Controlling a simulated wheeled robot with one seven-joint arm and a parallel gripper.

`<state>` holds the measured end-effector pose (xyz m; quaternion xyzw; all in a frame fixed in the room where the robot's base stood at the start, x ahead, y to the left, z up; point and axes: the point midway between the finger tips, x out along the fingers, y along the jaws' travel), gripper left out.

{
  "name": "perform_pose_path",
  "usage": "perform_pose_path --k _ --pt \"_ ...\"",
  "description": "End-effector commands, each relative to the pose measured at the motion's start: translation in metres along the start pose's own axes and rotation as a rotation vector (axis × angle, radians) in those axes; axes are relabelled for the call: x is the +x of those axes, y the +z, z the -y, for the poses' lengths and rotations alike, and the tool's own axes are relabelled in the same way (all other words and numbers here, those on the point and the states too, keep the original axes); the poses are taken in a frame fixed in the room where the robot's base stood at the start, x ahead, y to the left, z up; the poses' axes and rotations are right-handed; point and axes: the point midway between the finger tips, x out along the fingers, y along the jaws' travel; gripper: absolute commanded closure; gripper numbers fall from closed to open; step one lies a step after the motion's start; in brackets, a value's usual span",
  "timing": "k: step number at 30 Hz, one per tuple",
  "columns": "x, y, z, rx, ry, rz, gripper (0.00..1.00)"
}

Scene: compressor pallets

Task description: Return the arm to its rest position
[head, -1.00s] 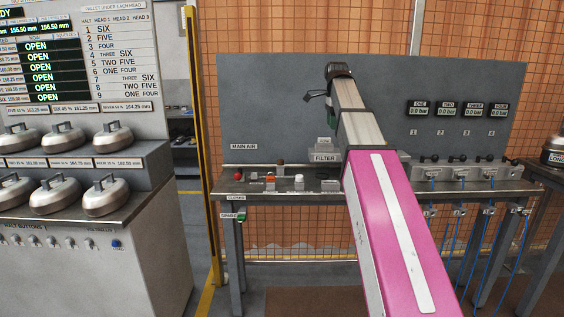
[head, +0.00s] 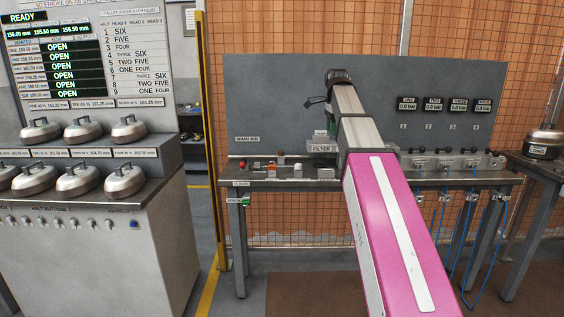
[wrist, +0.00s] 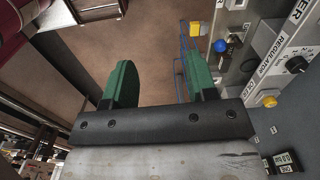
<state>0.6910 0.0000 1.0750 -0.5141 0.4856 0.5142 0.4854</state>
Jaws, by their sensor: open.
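My arm reaches forward over the bench in the head view, pink near me and pale metal farther out. Its far end is dark and stands in front of the grey back panel (head: 290,90). In the wrist view my gripper (wrist: 160,78) has two green fingers set wide apart. Nothing is between them; brown floor shows beyond. The head view does not show the fingers clearly.
The bench (head: 270,183) carries valves and a filter label (head: 322,149). Blue hoses (head: 457,240) hang at its right. A grey cabinet (head: 95,250) with several lidded metal pots stands left. A pot (head: 545,143) stands right. A regulator label (wrist: 273,48) shows beside my gripper.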

Motion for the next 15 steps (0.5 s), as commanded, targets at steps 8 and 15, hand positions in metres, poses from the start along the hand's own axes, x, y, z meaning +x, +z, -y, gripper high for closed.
perform_pose_path --k 8,15 --pt "0.044 0.0 -0.003 -0.098 0.001 0.0 0.48" --pt "0.108 0.001 -0.01 -0.247 0.002 0.0 0.48"
